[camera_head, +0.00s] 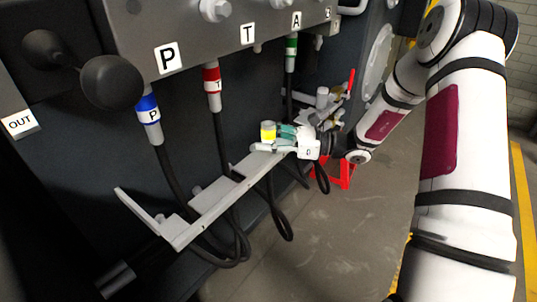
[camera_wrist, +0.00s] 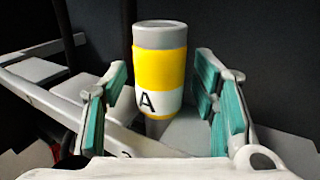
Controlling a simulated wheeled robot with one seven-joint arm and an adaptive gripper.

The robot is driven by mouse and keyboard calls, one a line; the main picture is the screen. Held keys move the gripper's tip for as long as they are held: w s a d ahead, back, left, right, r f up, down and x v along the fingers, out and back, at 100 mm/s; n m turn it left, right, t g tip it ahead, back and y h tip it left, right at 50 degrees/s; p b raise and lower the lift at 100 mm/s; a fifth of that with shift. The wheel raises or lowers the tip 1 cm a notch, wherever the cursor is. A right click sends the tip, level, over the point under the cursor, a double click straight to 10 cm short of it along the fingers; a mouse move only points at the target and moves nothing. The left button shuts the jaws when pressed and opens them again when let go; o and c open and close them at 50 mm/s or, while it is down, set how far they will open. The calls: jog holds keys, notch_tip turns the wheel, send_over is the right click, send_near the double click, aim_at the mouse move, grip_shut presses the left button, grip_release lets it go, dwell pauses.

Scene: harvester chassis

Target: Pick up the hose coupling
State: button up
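The hose coupling, a grey-topped cylinder with a yellow band and a white label marked A, stands upright at the bracket in the wrist view (camera_wrist: 160,68). It shows as a small yellow cylinder in the head view (camera_head: 268,131). My gripper (camera_wrist: 162,78) is open, with one teal-padded finger on each side of the coupling. Gaps show between the pads and the coupling, so it is not gripped. In the head view my gripper (camera_head: 283,137) is at the far end of the bracket. The coupling's lower end is hidden.
The pale bracket (camera_head: 210,207) juts out below the port panel (camera_head: 190,30). Blue (camera_head: 148,110), red (camera_head: 212,80) and green (camera_head: 291,46) couplings hang from the panel with black hoses looping below. A black knob (camera_head: 112,82) sticks out at left. Floor is open below.

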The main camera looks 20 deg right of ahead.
grip_shut()
notch_tip(320, 180, up, 10)
jog(key=p, duration=0.3)
jog(key=shift+p, duration=0.4)
jog(key=shift+r+p, duration=0.9)
jog(key=shift+f, duration=0.1)
